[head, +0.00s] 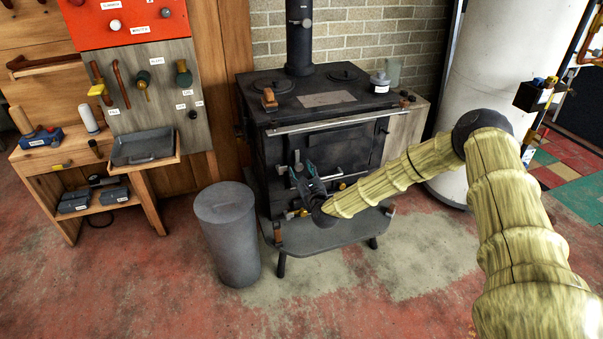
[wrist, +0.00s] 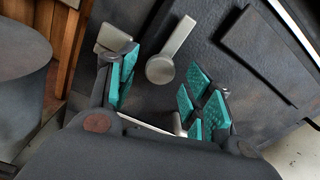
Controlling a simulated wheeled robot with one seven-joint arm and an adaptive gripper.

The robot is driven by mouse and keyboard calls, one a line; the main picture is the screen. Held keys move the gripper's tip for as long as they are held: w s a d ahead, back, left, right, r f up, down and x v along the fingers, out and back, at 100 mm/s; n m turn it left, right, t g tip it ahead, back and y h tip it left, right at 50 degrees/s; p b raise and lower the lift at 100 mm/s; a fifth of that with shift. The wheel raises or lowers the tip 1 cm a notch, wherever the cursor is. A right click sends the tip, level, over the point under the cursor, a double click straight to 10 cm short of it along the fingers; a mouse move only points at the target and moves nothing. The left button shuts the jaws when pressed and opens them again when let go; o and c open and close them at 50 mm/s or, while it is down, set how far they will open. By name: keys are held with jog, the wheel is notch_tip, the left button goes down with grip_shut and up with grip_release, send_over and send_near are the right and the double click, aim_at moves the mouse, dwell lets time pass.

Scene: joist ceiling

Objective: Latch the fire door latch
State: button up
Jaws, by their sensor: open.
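The black stove (head: 345,115) stands against the brick wall, with its fire door (head: 345,150) facing my arm. In the wrist view, a grey metal latch lever (wrist: 172,55) with a round end lies on the dark door face (wrist: 215,45), tilted up to the right. My gripper (wrist: 160,85) is open, with teal pads on either side of the view of the round end; I see no contact. In the head view, my gripper (head: 303,178) is at the left part of the stove front and hides the latch there.
A light metal piece (wrist: 112,38) shows behind the left finger. A grey cylindrical bin (head: 228,235) stands left of the stove. A ledge (head: 325,235) juts out below the door. A rail (head: 330,121) crosses above it. The floor in front is clear.

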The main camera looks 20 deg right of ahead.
jog(key=c, duration=1)
jog(key=n+b, duration=0.1)
jog(key=n, duration=0.3)
jog(key=shift+b, duration=0.35)
jog(key=n, duration=0.4)
jog(key=shift+n+b, duration=0.3)
jog(key=shift+b, duration=0.05)
jog(key=n, duration=0.5)
jog(key=shift+r, duration=0.1)
jog(key=shift+n, duration=2.2)
